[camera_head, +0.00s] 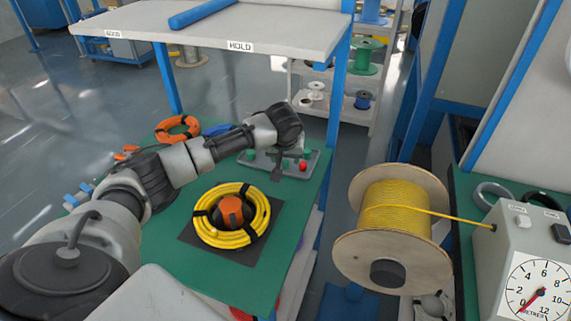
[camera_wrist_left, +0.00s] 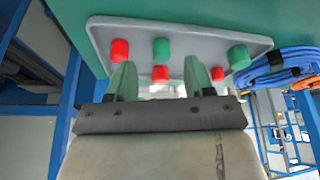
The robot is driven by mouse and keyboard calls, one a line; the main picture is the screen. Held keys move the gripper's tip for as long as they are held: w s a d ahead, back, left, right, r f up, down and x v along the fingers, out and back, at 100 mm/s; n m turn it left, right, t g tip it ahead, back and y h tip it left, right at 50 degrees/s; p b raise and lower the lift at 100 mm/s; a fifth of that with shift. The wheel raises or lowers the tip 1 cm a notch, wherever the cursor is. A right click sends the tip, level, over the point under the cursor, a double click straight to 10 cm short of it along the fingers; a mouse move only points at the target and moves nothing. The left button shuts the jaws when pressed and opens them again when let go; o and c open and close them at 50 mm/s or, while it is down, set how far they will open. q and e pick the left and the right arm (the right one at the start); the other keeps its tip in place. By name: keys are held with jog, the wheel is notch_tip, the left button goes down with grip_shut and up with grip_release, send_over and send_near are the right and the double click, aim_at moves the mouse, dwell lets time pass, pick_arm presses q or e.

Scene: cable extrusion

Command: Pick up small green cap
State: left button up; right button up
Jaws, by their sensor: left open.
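A grey tray (camera_head: 314,160) holding small red and green caps sits at the far end of the green table; it also shows in the left wrist view (camera_wrist_left: 190,31). There, a green cap (camera_wrist_left: 161,47) is in the middle row and another green cap (camera_wrist_left: 238,57) is at the right. Red caps (camera_wrist_left: 120,48) stand among them. My left gripper (camera_wrist_left: 159,64) is open, its two fingers over the tray; a red cap (camera_wrist_left: 160,73) and the middle green cap appear between them. In the head view the gripper (camera_head: 287,170) partly hides the tray.
A yellow cable coil (camera_head: 213,237) with a black-and-orange centre lies on a dark mat near my left arm. Orange (camera_head: 178,128) and blue coils lie behind the arm. A large yellow spool (camera_head: 395,205) stands right of the table beside a metre machine (camera_head: 510,240).

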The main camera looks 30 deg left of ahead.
aim_at(286, 165)
pick_arm(q)
jog(key=x, duration=0.3)
jog(key=shift+w+a+f, duration=0.15)
jog(key=shift+w, duration=0.05)
grip_shut()
